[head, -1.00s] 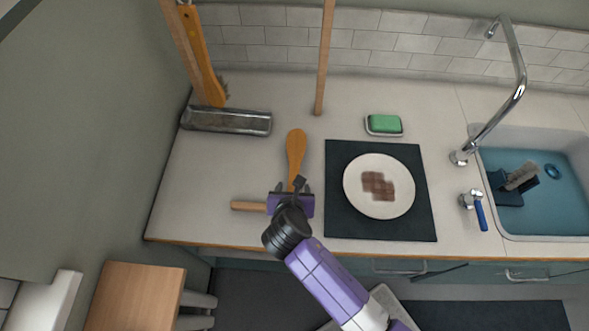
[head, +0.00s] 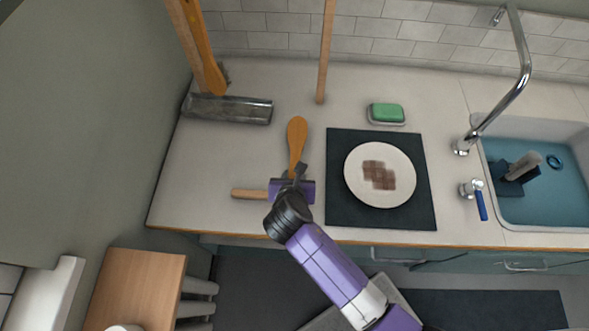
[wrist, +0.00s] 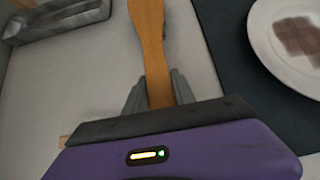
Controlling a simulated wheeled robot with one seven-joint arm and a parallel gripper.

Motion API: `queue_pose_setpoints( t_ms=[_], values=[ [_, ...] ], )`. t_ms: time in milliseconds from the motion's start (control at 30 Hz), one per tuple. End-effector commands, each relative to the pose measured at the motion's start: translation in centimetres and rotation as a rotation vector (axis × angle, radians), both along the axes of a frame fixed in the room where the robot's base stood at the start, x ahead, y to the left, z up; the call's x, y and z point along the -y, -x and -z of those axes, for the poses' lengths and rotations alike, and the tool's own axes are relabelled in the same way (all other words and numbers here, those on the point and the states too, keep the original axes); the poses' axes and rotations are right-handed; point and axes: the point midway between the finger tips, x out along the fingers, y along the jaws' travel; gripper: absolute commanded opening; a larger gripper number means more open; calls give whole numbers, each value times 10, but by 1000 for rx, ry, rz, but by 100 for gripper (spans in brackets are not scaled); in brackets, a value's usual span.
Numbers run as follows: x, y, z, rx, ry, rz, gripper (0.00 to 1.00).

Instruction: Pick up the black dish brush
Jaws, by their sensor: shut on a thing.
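An orange-brown wooden handle (head: 297,138) lies on the counter, pointing away from me. It also shows in the wrist view (wrist: 148,40), running between the grey fingertips. My gripper (head: 296,174) is shut on its near part, with one finger on each side in the wrist view (wrist: 158,95). The head of this handled tool is hidden under my gripper, so I see no black bristles on it. A paler wooden handle (head: 248,194) lies crosswise to the left of my gripper; its right end is hidden behind the purple gripper body.
A dark mat (head: 344,215) with a white plate (head: 356,190) lies close on the right. A green sponge (head: 387,113) is behind it. A metal tray (head: 228,109) and upright handles stand back left. A sink (head: 545,220) holding a pale-handled tool is at right.

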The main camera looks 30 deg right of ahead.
Motion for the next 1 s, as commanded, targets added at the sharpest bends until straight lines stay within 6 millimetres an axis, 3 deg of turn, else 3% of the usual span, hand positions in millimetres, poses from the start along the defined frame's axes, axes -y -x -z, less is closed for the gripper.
queue_pose_setpoints(
  t_ms=[267, 700, 1000],
  values=[
    [0, -1, -33, 6, -1, -1, 0],
    [0, -1, -152, 6, 0, -2, 0],
    [0, 0, -193, 2, 0, 0, 0]
  ],
)
